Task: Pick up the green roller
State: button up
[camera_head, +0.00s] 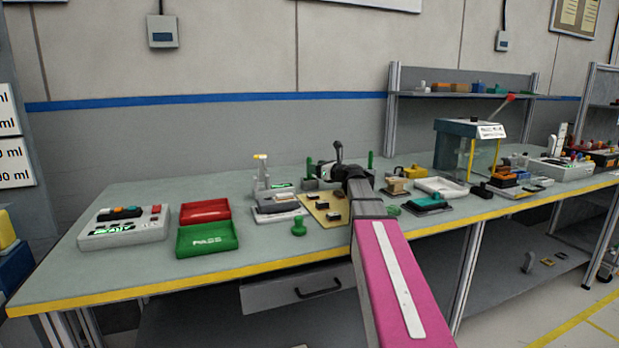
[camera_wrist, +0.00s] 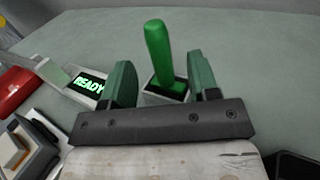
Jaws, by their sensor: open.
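The green roller (camera_wrist: 158,50) is a smooth upright green cylinder standing in a small grey holder (camera_wrist: 153,88) in the wrist view. In the head view the upright green post (camera_head: 307,170) left of my gripper appears to be this roller. My gripper (camera_wrist: 161,78) is open and empty, with its two dark green fingers on either side of the roller's line. The roller shows in the gap between them and seems a little beyond the fingertips; contact cannot be seen. In the head view my gripper (camera_head: 320,171) is low over the bench, its fingers partly hidden.
A lit READY display (camera_wrist: 89,85) is left of the holder. A tan board (camera_head: 325,203) with small parts, red tray (camera_head: 205,211), green tray (camera_head: 207,240) and green knob (camera_head: 299,226) are nearby. The bench's back left is clear.

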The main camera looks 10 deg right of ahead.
jog(key=x, duration=0.6)
jog(key=c, duration=1)
